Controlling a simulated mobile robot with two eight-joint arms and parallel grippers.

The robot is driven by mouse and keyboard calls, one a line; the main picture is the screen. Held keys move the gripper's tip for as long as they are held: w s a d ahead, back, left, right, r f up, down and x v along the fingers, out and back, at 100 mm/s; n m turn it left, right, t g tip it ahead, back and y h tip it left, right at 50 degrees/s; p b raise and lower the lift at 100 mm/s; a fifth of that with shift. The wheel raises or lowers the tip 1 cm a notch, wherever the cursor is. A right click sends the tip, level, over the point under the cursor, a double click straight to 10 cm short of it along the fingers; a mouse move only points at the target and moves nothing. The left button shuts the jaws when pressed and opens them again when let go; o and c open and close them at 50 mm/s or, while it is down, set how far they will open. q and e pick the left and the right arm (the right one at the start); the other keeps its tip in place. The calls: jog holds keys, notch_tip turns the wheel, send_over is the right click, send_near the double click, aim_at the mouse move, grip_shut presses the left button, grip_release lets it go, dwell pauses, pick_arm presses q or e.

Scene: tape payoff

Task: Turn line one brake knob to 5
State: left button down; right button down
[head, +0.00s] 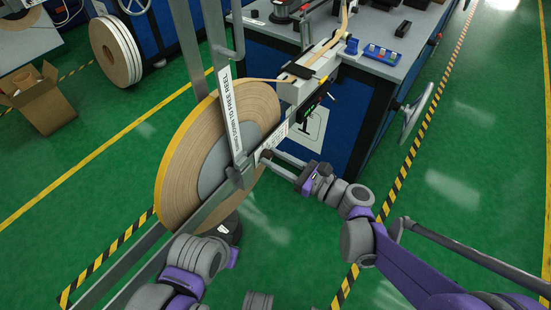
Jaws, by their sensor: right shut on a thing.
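A large tape reel (177,160) with a yellow rim and a grey hub stands upright on a metal stand. The dark brake knob (263,156) is beside the hub on the reel's right side, below a small white marked plate (276,136). My right gripper (270,157) comes in from the right and is shut on the knob, its fingers covering part of it. The knob's pointer and the numbers are too small to read. My left arm is low in the picture; its gripper end (229,229) is dark and its fingers cannot be made out.
A grey upright bar (233,115) with a printed label crosses in front of the reel. A blue machine cabinet (362,105) with a handwheel (416,112) stands behind and to the right. An open cardboard box (40,105) is at left. Green floor at right is clear.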

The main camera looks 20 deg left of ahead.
jog(key=shift+m, duration=0.3)
jog(key=c, duration=0.6)
grip_release()
jog(key=p+v, duration=0.1)
jog(key=v, duration=1)
jog(key=shift+a, duration=0.1)
